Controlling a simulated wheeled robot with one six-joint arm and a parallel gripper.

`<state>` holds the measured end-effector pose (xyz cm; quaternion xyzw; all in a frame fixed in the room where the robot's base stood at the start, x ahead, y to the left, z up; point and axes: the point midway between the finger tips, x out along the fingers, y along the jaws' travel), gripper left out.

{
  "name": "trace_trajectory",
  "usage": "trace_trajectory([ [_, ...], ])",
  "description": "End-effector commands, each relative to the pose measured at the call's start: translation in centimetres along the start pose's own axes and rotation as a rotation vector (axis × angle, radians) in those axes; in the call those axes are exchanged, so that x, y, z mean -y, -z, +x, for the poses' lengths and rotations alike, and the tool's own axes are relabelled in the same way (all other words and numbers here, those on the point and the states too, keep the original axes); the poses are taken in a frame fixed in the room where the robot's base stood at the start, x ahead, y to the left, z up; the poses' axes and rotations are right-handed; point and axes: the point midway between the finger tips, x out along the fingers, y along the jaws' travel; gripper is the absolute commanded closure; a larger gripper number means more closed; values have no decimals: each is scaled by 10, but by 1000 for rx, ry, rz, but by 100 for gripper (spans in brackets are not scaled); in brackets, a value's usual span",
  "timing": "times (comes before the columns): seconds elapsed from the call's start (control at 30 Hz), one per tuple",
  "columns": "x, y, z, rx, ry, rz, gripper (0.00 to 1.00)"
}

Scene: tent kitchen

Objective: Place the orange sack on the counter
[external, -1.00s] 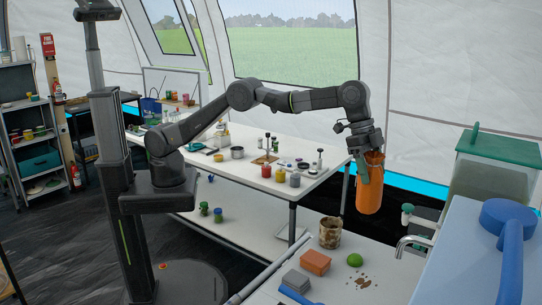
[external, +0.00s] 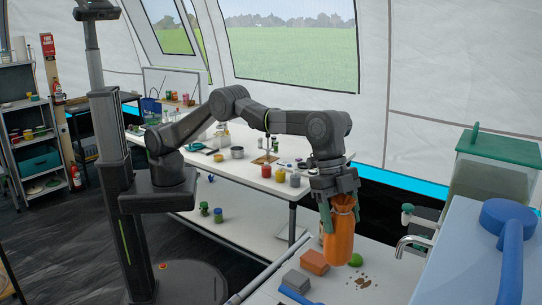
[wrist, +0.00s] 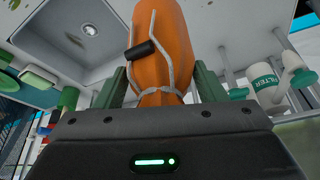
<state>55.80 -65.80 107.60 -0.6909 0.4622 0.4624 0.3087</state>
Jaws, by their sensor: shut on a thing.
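The orange sack (external: 339,237) hangs upright from my gripper (external: 340,203) in the external view. My gripper is shut on its gathered top, with a green finger on each side. In the wrist view the orange sack (wrist: 165,45) fills the upper middle, with a pale cord and a dark toggle around it. The near white counter (external: 385,290) lies below the sack. The sack covers part of the counter's back; whether its bottom touches the counter is hard to tell.
On the counter are an orange block (external: 315,262), a grey block (external: 296,281), a green round thing (external: 355,260) and brown bits (external: 363,281). A long white table (external: 270,188) stands behind.

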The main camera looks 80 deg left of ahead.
Motion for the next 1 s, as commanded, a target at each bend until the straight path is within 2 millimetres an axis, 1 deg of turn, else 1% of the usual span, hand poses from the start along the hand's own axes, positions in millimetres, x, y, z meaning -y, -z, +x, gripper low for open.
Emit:
trace_trajectory([
  [0.13, 0, -6, 14, 0, 0, 0, 79],
  [0.3, 0, -19, 44, 2, -1, -1, 79],
  [0.4, 0, -24, 57, 1, -1, -1, 79],
  [0.57, 0, -28, 68, -1, 0, 0, 79],
  [0.8, 0, -40, 96, 1, -1, -1, 79],
  [1.0, 0, -41, 99, -3, 1, 0, 79],
])
